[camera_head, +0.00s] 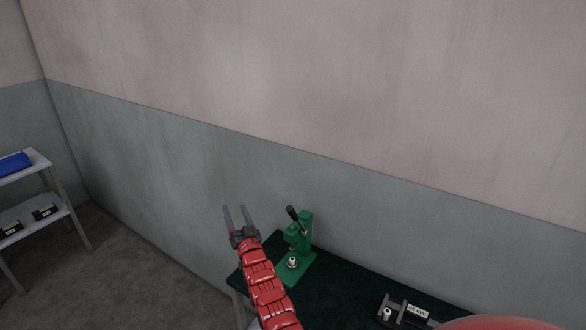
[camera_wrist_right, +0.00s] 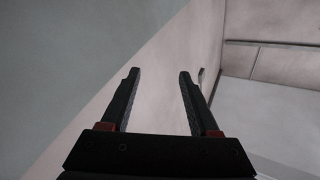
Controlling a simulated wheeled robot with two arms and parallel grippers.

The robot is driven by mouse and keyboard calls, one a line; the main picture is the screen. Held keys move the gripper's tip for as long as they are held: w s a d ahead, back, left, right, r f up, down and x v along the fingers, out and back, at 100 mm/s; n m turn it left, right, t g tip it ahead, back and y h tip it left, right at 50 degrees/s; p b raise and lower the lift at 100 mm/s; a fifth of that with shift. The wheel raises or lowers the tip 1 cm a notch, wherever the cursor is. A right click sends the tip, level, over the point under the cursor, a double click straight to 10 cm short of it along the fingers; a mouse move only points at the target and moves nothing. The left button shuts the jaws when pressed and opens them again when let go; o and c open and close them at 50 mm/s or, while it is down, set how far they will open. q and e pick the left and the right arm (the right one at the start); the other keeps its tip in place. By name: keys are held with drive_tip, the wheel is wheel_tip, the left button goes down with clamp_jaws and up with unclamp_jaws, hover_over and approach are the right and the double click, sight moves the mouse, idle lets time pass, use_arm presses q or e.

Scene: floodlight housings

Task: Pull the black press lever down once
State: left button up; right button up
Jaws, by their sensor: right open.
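A green press (camera_head: 304,236) stands on a dark green table near the wall in the head view. Its black lever (camera_head: 292,213) tilts up and to the left from the press's upper part. A small metal piece (camera_head: 292,262) sits at the press base. My right gripper (camera_head: 236,217) is to the left of the press and apart from the lever, with its fingers pointing up. It is open and empty; the right wrist view shows its spread fingers (camera_wrist_right: 157,82) with only wall and ceiling beyond. My left gripper is not in view.
The dark table (camera_head: 345,282) also bears a grey fixture (camera_head: 405,312) with a label at the lower right. A shelf unit (camera_head: 38,208) with a blue item (camera_head: 14,163) stands at the far left. The wall (camera_head: 180,150) is close behind the table.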

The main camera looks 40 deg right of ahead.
drive_tip(key=w+d+r+m+g+p, duration=0.2)
drive_tip(key=d+m+g, duration=0.1)
drive_tip(key=d+g, duration=0.25)
drive_tip(key=w+d+r+m+g+p, duration=0.1)
drive_tip(key=w+d+r+m+g, duration=0.15)
drive_tip(key=d+g, duration=0.35)
drive_tip(key=s+d+r+m+g+y+p, duration=0.1)
drive_tip(key=s+r+m+g+y, duration=0.1)
drive_tip(key=s+r+g, duration=0.5)
drive_tip(key=s+r+m+g+y+p, duration=0.15)
drive_tip(key=s+r, duration=0.35)
drive_tip(key=s, duration=0.7)
drive_tip(key=b, duration=0.4)
hover_over(293, 217)
drive_tip(key=shift+t, duration=0.3)
drive_tip(key=f, duration=0.5)
drive_tip(key=shift+d+f, duration=0.25)
wheel_tip(293, 217, down, 3)
drive_tip(key=shift+w+a+f, duration=0.1)
drive_tip(key=shift+f, duration=0.05)
drive_tip(key=f+p, duration=0.1)
drive_tip(key=f, duration=0.1)
drive_tip(key=f+p, duration=0.1)
drive_tip(key=f, duration=0.2)
drive_tip(key=f+p, duration=0.1)
drive_tip(key=f, duration=0.1)
drive_tip(key=shift+w+f, duration=0.2)
drive_tip(key=shift+w, duration=0.15)
drive_tip(key=shift+w+f, duration=0.1)
drive_tip(key=shift+f, duration=0.2)
